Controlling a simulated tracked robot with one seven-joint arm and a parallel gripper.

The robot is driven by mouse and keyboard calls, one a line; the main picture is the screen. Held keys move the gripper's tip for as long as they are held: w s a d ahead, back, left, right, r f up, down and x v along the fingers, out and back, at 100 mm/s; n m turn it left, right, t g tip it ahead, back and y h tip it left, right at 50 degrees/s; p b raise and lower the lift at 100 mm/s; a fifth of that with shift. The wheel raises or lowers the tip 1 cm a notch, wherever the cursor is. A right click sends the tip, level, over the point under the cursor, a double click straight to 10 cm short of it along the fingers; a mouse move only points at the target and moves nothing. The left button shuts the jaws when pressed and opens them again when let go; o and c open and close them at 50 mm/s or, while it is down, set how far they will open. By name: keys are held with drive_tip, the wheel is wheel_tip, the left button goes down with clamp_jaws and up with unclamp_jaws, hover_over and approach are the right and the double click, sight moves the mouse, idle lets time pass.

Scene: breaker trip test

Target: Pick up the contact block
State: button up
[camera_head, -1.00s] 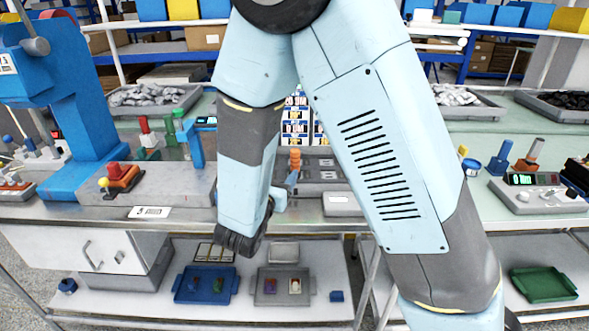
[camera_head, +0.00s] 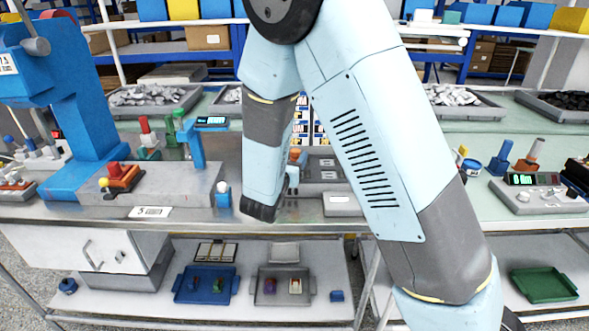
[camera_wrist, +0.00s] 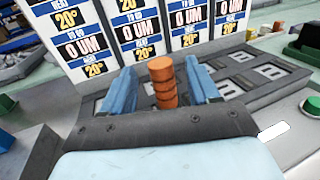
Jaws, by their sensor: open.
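An orange ridged post (camera_wrist: 163,88) stands upright on a grey panel with pale square inserts (camera_wrist: 235,90). It is the only object between my fingers, and I cannot tell for sure whether it is the contact block. My gripper (camera_wrist: 160,68) is open, one blue finger on each side of the post. Whether either finger touches it is not clear. In the head view my arm partly covers the post (camera_head: 295,155), and my gripper (camera_head: 293,172) is mostly hidden behind my wrist.
Cards (camera_wrist: 140,30) stand close behind the post. A blue press (camera_head: 85,120) and a grey block with a red-topped unit (camera_head: 122,177) stand to the left. A meter box (camera_head: 535,190) is at the right. Blue (camera_head: 180,292) and grey trays (camera_head: 262,298) lie on the lower shelf.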

sight(294, 155)
drive_tip(key=x, duration=0.3)
drive_tip(key=shift+w+d, duration=0.1)
drive_tip(key=shift+w, duration=0.15)
clamp_jaws()
idle(0.6)
